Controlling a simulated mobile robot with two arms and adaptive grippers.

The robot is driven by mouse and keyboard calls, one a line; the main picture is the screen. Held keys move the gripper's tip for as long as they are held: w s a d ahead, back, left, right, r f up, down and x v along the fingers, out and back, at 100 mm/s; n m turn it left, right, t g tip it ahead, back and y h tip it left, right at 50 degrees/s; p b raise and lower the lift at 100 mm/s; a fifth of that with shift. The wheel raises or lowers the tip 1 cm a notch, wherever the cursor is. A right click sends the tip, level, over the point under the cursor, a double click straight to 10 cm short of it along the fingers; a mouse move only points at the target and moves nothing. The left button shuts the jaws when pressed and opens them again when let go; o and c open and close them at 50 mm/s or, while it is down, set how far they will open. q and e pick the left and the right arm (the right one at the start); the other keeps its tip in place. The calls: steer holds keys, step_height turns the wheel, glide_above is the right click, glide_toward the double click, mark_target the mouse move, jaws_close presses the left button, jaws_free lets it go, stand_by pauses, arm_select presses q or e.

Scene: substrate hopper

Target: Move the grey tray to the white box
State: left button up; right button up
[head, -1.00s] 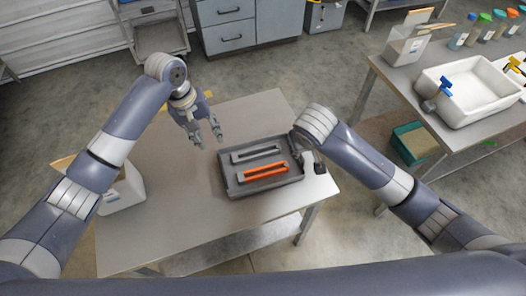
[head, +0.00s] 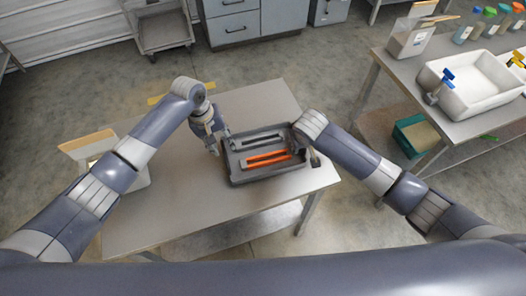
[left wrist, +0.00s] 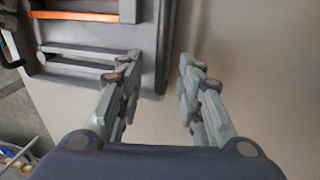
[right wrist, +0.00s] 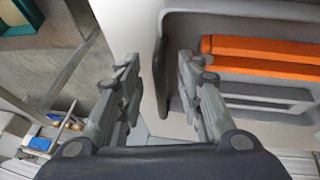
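The dark grey tray (head: 265,176) lies on the small table, with a grey bar (head: 258,143) and an orange bar (head: 268,158) inside. My left gripper (head: 218,143) is at its left end; in the left wrist view its open fingers (left wrist: 158,58) lie either side of the tray's edge. My right gripper (head: 313,157) is at the right end; its open fingers (right wrist: 157,62) lie either side of the tray wall there. Contact cannot be told. White boxes stand at the small table's left (head: 136,178) and on the right table (head: 408,44).
The small table (head: 180,215) is clear in front of the tray. The right-hand table (head: 395,75) bears a white tub (head: 480,103) with blue-handled tools and several colour-capped bottles. A green bin (head: 408,139) sits below it. Drawer cabinets stand behind.

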arm_select(q)
steer(key=shift+f, duration=0.35)
arm_select(e)
steer(key=shift+w+f, duration=0.2)
steer(key=shift+f, duration=0.15)
steer(key=shift+s, duration=0.1)
arm_select(q)
jaws_close()
arm_select(e)
jaws_close()
arm_select(q)
steer(key=shift+r, duration=0.1)
arm_select(e)
steer(key=shift+r, duration=0.1)
